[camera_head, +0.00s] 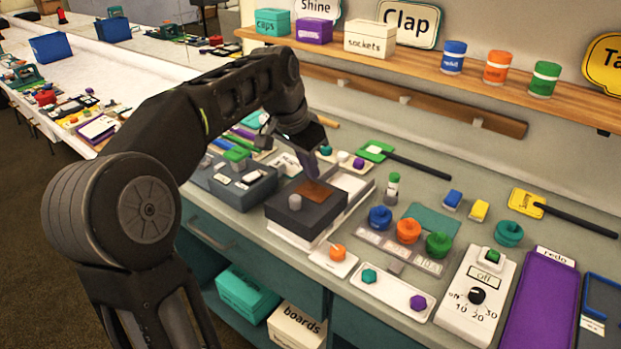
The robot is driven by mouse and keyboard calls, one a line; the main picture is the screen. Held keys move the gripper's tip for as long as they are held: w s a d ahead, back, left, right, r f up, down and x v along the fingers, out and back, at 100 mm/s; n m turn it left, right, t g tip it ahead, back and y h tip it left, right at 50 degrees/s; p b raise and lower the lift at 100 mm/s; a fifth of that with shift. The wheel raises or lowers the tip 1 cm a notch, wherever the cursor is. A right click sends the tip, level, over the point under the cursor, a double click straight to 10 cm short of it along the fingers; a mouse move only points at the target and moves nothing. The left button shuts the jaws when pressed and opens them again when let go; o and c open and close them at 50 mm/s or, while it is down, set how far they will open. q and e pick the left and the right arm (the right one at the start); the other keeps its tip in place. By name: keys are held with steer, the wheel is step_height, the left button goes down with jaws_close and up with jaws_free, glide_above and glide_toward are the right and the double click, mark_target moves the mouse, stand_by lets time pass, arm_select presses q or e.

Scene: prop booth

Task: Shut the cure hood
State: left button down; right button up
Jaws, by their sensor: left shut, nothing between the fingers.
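What looks like the cure hood (285,214) is a dark grey box with a brown panel on top and a pale grey knob at its front. It sits over a white base (300,240) on the bench, and part of the white base shows bare behind and to the right of it. I cannot tell how far it is from shut. My left gripper (313,172) is above the far edge of the hood, pointing down, with its fingers shut and empty. I cannot tell whether it touches the hood. My right gripper is out of view.
A grey case (242,190) stands left of the hood. A card with an orange knob (337,253) lies in front, and coloured jars (408,231) stand to the right. A control box (476,300) is further right. A shelf (420,60) runs along the wall.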

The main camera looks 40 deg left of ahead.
arm_select(q)
steer(key=v, duration=0.6)
steer(key=shift+s, duration=0.1)
stand_by(0.4)
